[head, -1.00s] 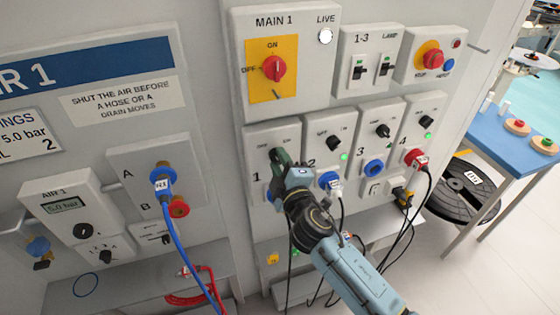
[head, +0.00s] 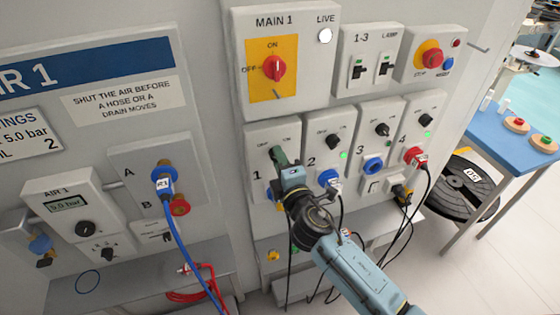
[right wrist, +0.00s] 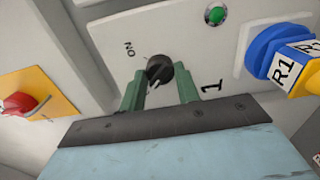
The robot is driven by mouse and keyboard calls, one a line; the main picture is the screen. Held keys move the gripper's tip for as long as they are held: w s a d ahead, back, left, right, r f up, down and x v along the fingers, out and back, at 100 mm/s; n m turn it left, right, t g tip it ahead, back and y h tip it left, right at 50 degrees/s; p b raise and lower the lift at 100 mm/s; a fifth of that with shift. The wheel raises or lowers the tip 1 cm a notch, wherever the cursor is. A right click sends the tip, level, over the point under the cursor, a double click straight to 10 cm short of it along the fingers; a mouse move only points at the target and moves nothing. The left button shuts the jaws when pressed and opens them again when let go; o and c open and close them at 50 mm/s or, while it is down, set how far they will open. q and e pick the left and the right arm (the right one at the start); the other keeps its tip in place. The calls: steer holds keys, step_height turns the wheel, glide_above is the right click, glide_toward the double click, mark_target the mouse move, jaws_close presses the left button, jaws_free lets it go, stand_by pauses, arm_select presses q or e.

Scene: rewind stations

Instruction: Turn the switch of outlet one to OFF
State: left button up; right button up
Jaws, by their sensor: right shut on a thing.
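Outlet one (head: 257,146) is the leftmost light grey box in the lower row on the panel. Its switch, a black knob (right wrist: 159,67), shows in the right wrist view beside the ON mark; in the head view my fingers hide it. My right gripper (head: 278,157) reaches it from the lower right. Its green fingers (right wrist: 160,88) are shut on the knob, one on each side. I cannot surely read which way the knob points. Outlet one's lamp (right wrist: 215,15) is green. My left gripper is not in view.
A blue socket (right wrist: 263,50) with a yellow plug tagged R1 sits beside the switch. Outlets two (head: 320,120), three (head: 372,112) and four (head: 433,103) stand to the right, with hanging cables. MAIN 1 (head: 240,50) is above. A blue hose (head: 184,228) hangs left.

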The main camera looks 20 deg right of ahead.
steer(key=o, duration=1)
steer(key=shift+s+d+b, duration=0.15)
steer(key=shift+s+b, duration=0.4)
steer(key=shift+s, duration=2.8)
steer(key=shift+s+d+b, duration=0.1)
steer(key=shift+s+b, duration=0.45)
steer(key=shift+s, duration=2.8)
steer(key=shift+f, duration=0.1)
